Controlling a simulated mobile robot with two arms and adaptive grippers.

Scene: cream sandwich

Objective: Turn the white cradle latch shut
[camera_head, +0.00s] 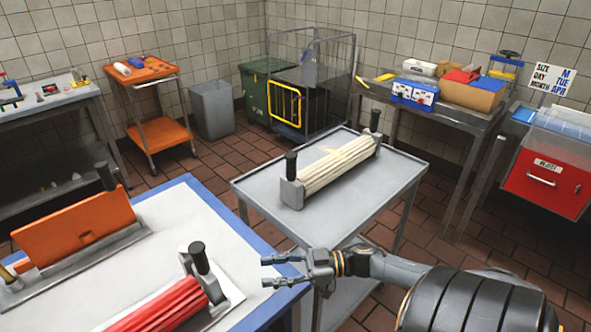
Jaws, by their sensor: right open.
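A cradle with a bundle of cream-white rods (335,170) lies on the grey cart (265,187). It has a grey block with a black handle (291,165) at its near end and another black handle (375,120) at its far end. A pale strip (347,152) lies across the rods; I cannot tell whether it is a latch. My right gripper (268,271) is open and empty, pointing left over the right edge of the white table, nearer than the cream-white bundle and apart from it. My left gripper is not in view.
The blue-edged white table (140,235) holds a red bundle (165,306) with a black handle (199,257), just left of my right gripper, and an orange panel (75,228). The cart's right side is bare. Bins and a wire cage (330,85) stand behind.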

